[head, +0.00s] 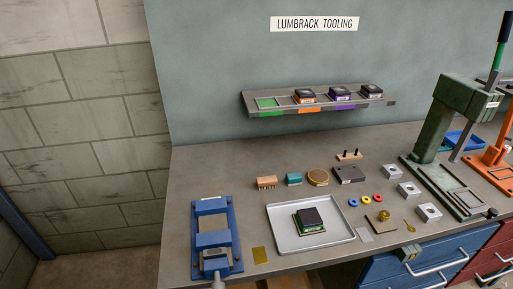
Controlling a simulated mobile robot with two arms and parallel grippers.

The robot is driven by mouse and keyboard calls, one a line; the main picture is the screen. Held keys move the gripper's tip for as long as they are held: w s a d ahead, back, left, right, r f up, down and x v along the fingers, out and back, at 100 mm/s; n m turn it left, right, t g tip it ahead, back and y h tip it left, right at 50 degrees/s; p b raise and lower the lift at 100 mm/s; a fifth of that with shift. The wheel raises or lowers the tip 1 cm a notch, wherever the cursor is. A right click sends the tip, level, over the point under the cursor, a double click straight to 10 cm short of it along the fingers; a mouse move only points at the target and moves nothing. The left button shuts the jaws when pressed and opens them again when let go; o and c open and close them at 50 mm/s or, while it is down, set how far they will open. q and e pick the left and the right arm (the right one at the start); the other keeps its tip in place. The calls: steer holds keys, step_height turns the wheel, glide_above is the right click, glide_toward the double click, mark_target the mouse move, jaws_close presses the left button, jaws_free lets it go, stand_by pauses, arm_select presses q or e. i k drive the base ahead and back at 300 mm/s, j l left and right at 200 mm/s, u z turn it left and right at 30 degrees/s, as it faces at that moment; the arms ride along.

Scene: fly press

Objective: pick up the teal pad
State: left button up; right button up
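A small teal block (293,180), the only teal thing I can make out, lies on the grey bench (190,170). It is between a tan brush-like block (266,182) on its left and a round brass-coloured tin (318,177) on its right. It sits behind the grey tray (283,242), apart from it. Nothing covers the teal block. Neither of my grippers shows in the head view.
The tray holds a dark block with a green edge (310,219). A blue vise (212,238) stands at left. A green press (445,140) and orange press (490,165) stand at right. A shelf (285,106) hangs above. Small rings and metal blocks lie right of the tray.

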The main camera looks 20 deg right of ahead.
mark_target(295, 178)
steer(key=z, duration=1.25)
